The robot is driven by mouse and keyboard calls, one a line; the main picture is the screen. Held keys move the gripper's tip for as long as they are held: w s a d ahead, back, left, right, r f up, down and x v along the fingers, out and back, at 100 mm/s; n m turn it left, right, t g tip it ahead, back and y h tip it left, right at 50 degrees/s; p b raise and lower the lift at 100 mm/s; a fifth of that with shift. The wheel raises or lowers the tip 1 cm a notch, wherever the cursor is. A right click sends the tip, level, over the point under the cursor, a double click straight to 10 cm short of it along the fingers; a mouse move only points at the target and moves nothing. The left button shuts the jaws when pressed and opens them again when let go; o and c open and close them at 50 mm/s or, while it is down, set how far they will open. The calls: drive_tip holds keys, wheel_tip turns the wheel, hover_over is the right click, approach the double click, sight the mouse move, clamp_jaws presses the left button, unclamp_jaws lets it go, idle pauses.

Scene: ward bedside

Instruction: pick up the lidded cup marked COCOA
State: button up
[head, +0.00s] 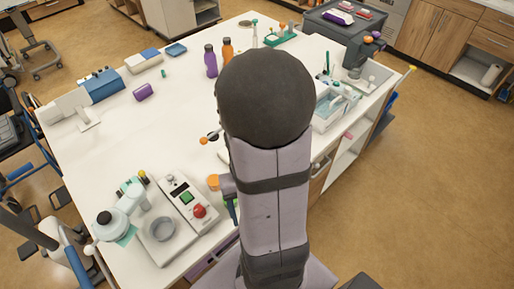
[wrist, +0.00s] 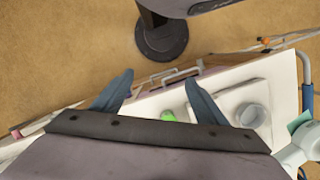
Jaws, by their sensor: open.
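No lidded cup with a readable COCOA mark shows in either view; my arm hides part of the white table in the head view. A purple bottle (head: 211,61) and an orange bottle (head: 228,50) stand upright towards the back, with no legible marks. A small orange round-topped thing (head: 213,182) shows beside my arm, too small to identify. In the wrist view my gripper (wrist: 159,98) is open, its two blue-grey fingers spread wide with nothing held between them. It is near the table's edge, above floor and table. In the head view my gripper is hidden.
The white table (head: 120,160) carries a device with green and red buttons (head: 187,198) at the front left. Blue and white boxes (head: 100,87) lie at the back left. A dark round base (wrist: 162,38) stands on the floor. The table's middle left is clear.

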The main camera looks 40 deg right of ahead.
drive_tip(key=d+f+t+h, duration=0.1)
drive_tip(key=d+f+h, duration=0.25)
drive_tip(key=d, duration=1.05)
drive_tip(key=w+d+r+m+t, duration=0.1)
drive_tip(key=w+d+r+t, duration=0.15)
drive_tip(key=w, duration=0.55)
drive_tip(key=w+d+r+t, duration=0.15)
drive_tip(key=w+t, duration=0.25)
drive_tip(key=w, duration=0.4)
drive_tip(key=shift+h, duration=0.45)
drive_tip(key=shift+s+f+b+x, duration=0.15)
drive_tip(key=shift+b+x, duration=0.7)
drive_tip(key=shift+x, duration=1.1)
drive_tip(key=shift+s+f+b+x, duration=0.15)
drive_tip(key=shift+b+x, duration=0.7)
drive_tip(key=shift+x, duration=1.05)
drive_tip(key=shift+a+r, duration=0.15)
drive_tip(key=c, duration=1.3)
